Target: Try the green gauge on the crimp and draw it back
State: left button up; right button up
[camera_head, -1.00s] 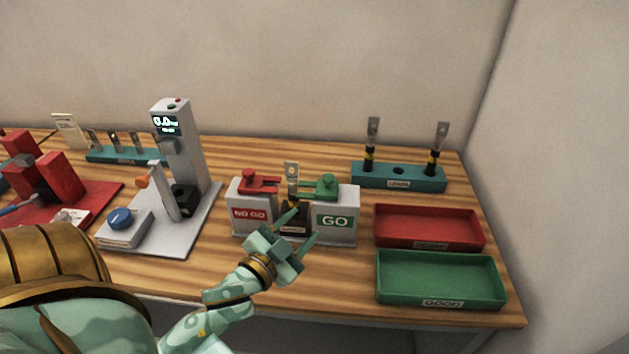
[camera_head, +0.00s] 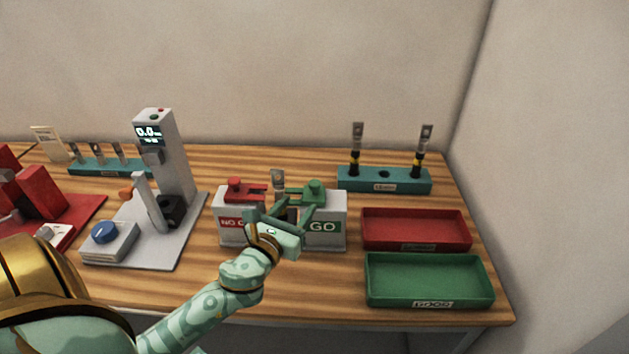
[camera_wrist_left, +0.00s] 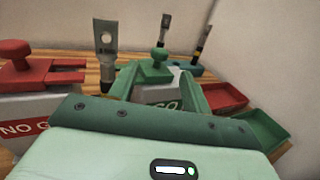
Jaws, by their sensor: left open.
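The green gauge (camera_head: 314,188), a flat piece with a round knob, lies on the GO block (camera_head: 335,228). Its knob shows in the left wrist view (camera_wrist_left: 156,54). The crimped lug (camera_head: 278,181) stands upright between the GO and NO GO blocks; its flat holed end shows in the left wrist view (camera_wrist_left: 105,36). My left gripper (camera_head: 290,208) is open, in front of the blocks, and hides part of the GO label and the lug's lower part. In the left wrist view its fingers (camera_wrist_left: 160,78) point toward the green gauge, the knob appearing between them. My right gripper is not in view.
The red NO GO gauge (camera_head: 238,190) sits to the left of the lug. A red tray (camera_head: 415,244) and a green GOOD tray (camera_head: 430,300) lie right. A teal rack (camera_head: 385,182) with two lugs stands behind. A grey tester (camera_head: 165,160) stands left.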

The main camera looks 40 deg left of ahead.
aim_at(312, 187)
pick_arm(q)
jog(key=w, duration=0.3)
jog(key=w+a, duration=0.1)
jog(key=w, duration=0.6)
jog(key=shift+a, duration=0.3)
jog(key=shift+s, duration=0.1)
